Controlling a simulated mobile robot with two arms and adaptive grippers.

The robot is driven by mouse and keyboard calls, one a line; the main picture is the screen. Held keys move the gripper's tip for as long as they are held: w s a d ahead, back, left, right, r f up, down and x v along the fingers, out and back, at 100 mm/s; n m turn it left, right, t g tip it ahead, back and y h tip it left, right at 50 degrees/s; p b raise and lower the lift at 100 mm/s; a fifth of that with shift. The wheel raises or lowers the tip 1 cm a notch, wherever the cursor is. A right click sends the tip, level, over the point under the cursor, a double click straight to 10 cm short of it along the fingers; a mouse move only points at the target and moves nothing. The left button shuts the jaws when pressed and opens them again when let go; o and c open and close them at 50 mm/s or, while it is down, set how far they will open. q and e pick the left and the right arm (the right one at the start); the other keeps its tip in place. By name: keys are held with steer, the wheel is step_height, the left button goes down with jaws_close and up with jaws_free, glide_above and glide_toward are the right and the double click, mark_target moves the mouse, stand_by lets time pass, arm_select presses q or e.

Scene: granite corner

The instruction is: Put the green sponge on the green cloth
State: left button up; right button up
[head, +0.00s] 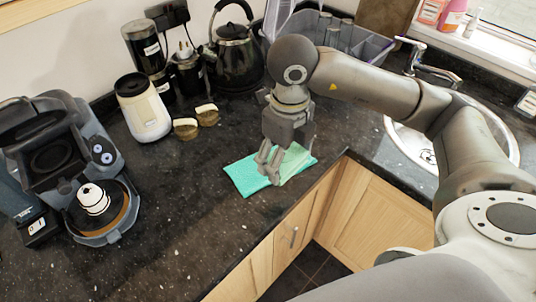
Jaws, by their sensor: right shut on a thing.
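The green cloth (246,177) lies flat on the dark granite worktop near the inner corner. My right gripper (270,170) points down over the cloth and is shut. The green sponge (294,162) seems to be the paler green patch beside and behind its fingers, at the right part of the cloth. The fingers and the wrist hide part of it. I cannot tell whether the sponge touches the cloth or is held just above it. My left gripper is not in view.
A coffee machine (72,160) stands at the left. A dish rack (355,42) and the sink (405,146) are at the right. The worktop left of the cloth is clear.

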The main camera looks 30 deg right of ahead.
steer(key=w+f+p, duration=0.1)
steer(key=w+f, duration=0.1)
steer(key=w+d+f+p, duration=0.1)
steer(key=w+f, duration=0.4)
steer(key=w, duration=0.1)
steer(key=shift+w+d+f+p, duration=0.15)
steer(key=shift+w+d+p, duration=0.1)
steer(key=shift+p, duration=0.15)
steer(key=shift+w+f+p, duration=0.15)
steer(key=shift+f+p, duration=0.15)
steer(key=shift+f, duration=0.1)
steer(key=shift+f+p, duration=0.65)
steer(key=shift+f, duration=0.65)
steer(key=shift+f, duration=0.1)
